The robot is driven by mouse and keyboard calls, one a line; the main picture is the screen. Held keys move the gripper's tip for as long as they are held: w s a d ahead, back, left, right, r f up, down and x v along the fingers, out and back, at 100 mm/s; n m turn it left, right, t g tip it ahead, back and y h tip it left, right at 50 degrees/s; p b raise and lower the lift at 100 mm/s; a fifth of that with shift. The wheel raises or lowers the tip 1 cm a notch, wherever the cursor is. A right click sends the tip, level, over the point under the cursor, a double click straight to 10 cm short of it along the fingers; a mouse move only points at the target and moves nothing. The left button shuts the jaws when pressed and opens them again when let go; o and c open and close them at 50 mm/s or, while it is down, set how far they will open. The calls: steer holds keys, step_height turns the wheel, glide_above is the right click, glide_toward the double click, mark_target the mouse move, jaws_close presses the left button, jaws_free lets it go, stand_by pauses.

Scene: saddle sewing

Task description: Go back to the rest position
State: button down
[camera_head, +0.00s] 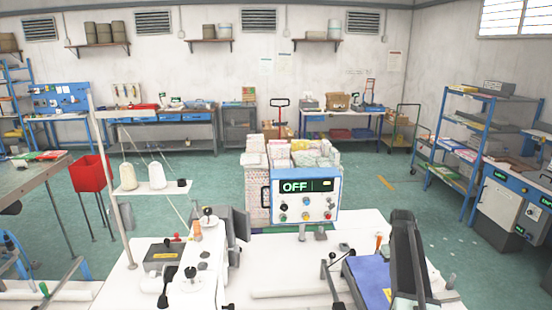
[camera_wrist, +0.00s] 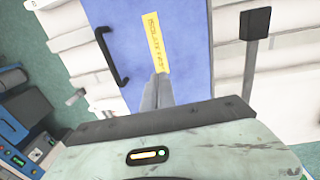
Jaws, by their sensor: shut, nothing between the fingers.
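My gripper (camera_wrist: 158,78) shows in the wrist view with its two grey fingers together and nothing between them. It is in front of a blue panel (camera_wrist: 185,45) that has a yellow label (camera_wrist: 155,45) and a black handle (camera_wrist: 110,57). I cannot tell whether the fingertips touch the panel. In the head view a blue panel (camera_head: 368,280) lies on the white worktable at the lower right. I cannot make out my gripper for sure in the head view.
A white sewing machine (camera_head: 195,280) with thread cones (camera_head: 157,175) stands on the left of the white worktable (camera_head: 270,250). A control box reading OFF (camera_head: 308,195) stands behind it. A red bin (camera_head: 88,173) is at left, a blue shelf (camera_head: 475,140) at right. Green floor is open beyond.

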steer(key=s+a+f+b, duration=0.3)
steer(key=s+a, duration=0.3)
steer(key=a, duration=0.4)
steer(key=s+a+f+b, duration=0.3)
steer(key=s+a+f, duration=0.2)
steer(key=a, duration=0.6)
steer(key=s+a+f+y+b, duration=0.1)
steer(key=s+a+f+b, duration=0.3)
steer(key=s+a, duration=0.3)
steer(key=a, duration=0.3)
steer(key=shift+s+a, duration=0.15)
steer(key=shift+a, duration=0.25)
